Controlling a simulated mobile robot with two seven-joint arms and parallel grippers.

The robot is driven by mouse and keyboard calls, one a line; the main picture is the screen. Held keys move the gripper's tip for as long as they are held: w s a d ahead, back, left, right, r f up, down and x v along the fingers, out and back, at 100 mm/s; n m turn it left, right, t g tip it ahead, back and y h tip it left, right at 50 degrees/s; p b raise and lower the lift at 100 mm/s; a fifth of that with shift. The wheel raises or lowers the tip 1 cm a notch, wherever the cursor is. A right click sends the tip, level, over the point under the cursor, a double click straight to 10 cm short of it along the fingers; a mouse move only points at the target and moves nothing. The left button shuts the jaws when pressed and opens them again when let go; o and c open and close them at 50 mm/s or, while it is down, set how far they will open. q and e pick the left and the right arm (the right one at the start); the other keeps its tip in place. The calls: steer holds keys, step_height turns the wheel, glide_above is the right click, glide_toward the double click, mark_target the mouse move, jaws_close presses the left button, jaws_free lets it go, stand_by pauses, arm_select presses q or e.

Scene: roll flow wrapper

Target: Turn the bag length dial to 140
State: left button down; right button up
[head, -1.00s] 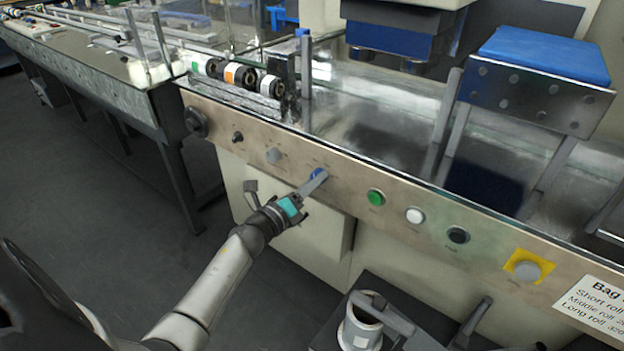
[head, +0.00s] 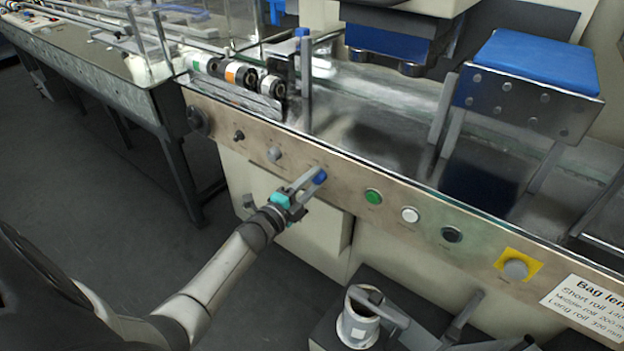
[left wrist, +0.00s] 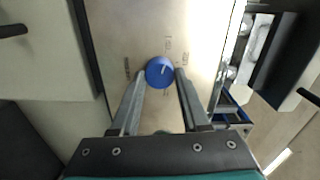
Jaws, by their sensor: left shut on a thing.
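The bag length dial is a blue round knob (head: 320,177) on the machine's tan front panel. In the left wrist view the dial (left wrist: 160,72) shows a white pointer line, with small markings around it that are too blurred to read. My left gripper (head: 312,177) has its fingers on either side of the dial; in the left wrist view the fingertips (left wrist: 160,74) are shut on it. My right gripper is not clearly seen.
Right of the dial on the panel are a green button (head: 373,196), a white button (head: 410,214), a black button (head: 452,235) and a grey knob on a yellow plate (head: 516,269). A bag length label (head: 590,307) is at far right. A grey knob (head: 274,154) is left of the dial.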

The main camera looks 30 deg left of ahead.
arm_select(q)
steer(key=shift+n, duration=0.5)
arm_select(e)
steer(key=shift+s+d+f, duration=0.2)
steer(key=shift+f, duration=0.1)
arm_select(q)
steer(key=shift+c, duration=1.9)
jaws_free()
steer(key=shift+s, duration=0.1)
steer(key=shift+s+p, duration=0.25)
steer(key=shift+p, duration=0.05)
steer(key=s+a+p, duration=0.1)
steer(key=s+p, duration=0.2)
steer(key=s, duration=1.1)
steer(key=shift+s+p, duration=0.25)
steer(key=shift+p, duration=0.05)
arm_select(e)
steer(key=s+d+f, duration=0.4)
steer(key=s, duration=0.2)
steer(key=shift+d+f, duration=0.15)
steer(key=shift+d, duration=0.15)
arm_select(q)
steer(key=shift+a, duration=0.1)
